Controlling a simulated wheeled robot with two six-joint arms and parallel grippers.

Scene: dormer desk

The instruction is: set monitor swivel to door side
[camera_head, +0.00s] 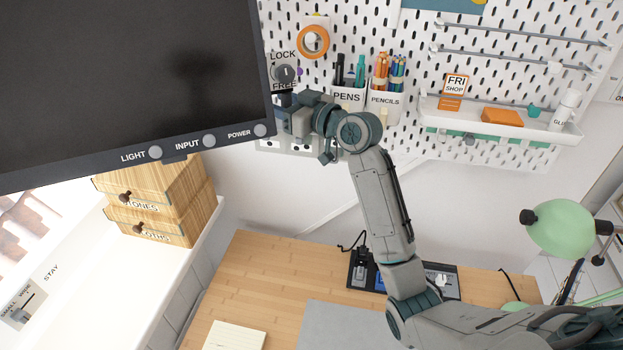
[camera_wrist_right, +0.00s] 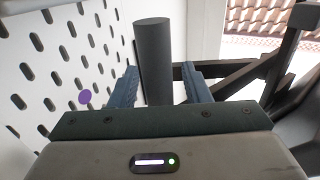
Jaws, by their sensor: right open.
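The monitor (camera_head: 120,80) fills the upper left of the head view, its dark screen tilted, with LIGHT, INPUT and POWER buttons along its lower edge. A dark round knob (camera_head: 285,73) sits beside its right edge, between the labels LOCK and FREE. My right gripper (camera_head: 284,100) is just below the knob, close to the monitor's edge, which partly hides it. In the right wrist view my right gripper (camera_wrist_right: 158,72) is open, its blue fingers on either side of a dark upright cylinder (camera_wrist_right: 153,50). I cannot tell whether they touch it. My left gripper is not in view.
A white pegboard (camera_head: 350,30) stands behind, with a PENS cup (camera_head: 347,98), a PENCILS cup (camera_head: 385,104) and a shelf (camera_head: 465,116). Dark bracket beams (camera_wrist_right: 245,78) lie right of the cylinder. Wooden drawers (camera_head: 160,200) stand below the monitor; a green lamp (camera_head: 560,228) is at right.

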